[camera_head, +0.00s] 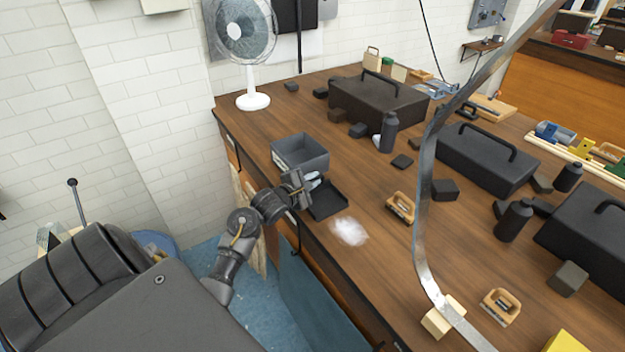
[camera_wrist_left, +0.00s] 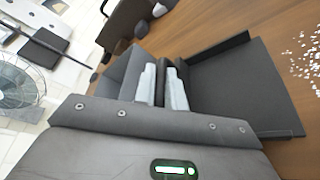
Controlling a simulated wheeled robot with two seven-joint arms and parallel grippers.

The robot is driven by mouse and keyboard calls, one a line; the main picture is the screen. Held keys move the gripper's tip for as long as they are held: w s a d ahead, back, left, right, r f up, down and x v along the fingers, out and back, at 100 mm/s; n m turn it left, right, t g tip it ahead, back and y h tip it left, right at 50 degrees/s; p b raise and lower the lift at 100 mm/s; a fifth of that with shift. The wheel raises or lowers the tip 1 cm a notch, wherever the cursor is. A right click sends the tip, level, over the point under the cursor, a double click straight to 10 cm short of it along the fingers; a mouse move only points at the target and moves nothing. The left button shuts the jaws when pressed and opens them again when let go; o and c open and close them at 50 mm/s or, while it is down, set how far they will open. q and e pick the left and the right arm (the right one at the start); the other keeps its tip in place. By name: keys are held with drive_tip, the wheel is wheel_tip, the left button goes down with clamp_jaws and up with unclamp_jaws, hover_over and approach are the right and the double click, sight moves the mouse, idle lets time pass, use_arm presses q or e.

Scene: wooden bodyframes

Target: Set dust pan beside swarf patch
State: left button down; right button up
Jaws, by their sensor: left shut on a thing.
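A black dust pan (camera_head: 328,205) lies at the table's left edge, and it fills the right side of the left wrist view (camera_wrist_left: 235,90). The white swarf patch (camera_head: 349,231) is on the wood just to the lower right of the pan, with a small gap between them. Swarf flecks also show at the right edge of the left wrist view (camera_wrist_left: 306,55). My left gripper (camera_head: 312,182) is shut on the dust pan's handle, and its pale fingers (camera_wrist_left: 163,85) show on both sides of it. Whether the pan fully touches the table is unclear. My right gripper is not in view.
A grey open bin (camera_head: 300,152) stands right behind the pan. A wooden-handled tool (camera_head: 401,207) lies to the right of the swarf. A curved metal strip (camera_head: 424,190) rises across the table. Black toolboxes (camera_head: 378,101), bottles and dark blocks stand farther back. A white fan (camera_head: 252,100) stands at the back left.

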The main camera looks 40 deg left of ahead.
use_arm(q)
drive_tip(key=c, duration=1.5)
unclamp_jaws()
drive_tip(key=shift+d+f, duration=0.1)
drive_tip(key=shift+o, duration=0.2)
drive_tip(key=v, duration=1.2)
